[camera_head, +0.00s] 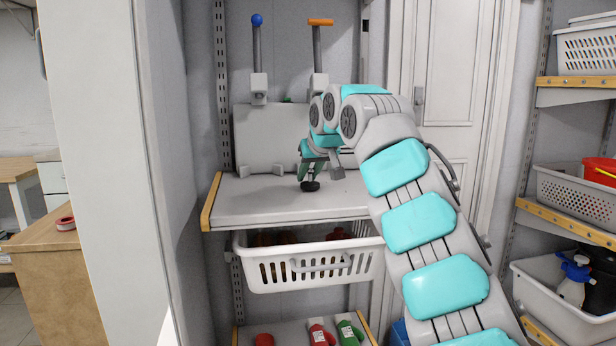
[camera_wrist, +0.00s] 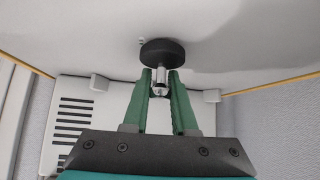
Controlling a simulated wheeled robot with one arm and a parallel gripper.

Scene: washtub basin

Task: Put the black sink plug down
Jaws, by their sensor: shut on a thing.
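The black sink plug (camera_head: 310,186) is a round black disc with a short metal stem. It hangs below my gripper (camera_head: 312,172), over the grey-white shelf top (camera_head: 255,207). In the wrist view my gripper's green fingers (camera_wrist: 160,82) are shut on the metal stem of the plug (camera_wrist: 162,52), with the disc beyond the fingertips. The disc faces the shelf surface (camera_wrist: 90,25) and is at or just above it; I cannot tell whether they touch.
A grey panel (camera_head: 268,135) stands at the back of the shelf, below a blue-knobbed lever (camera_head: 257,50) and an orange-handled lever (camera_head: 318,50). A white basket (camera_head: 310,268) hangs underneath. The shelf's left and front are clear. Storage racks with baskets (camera_head: 580,190) stand at right.

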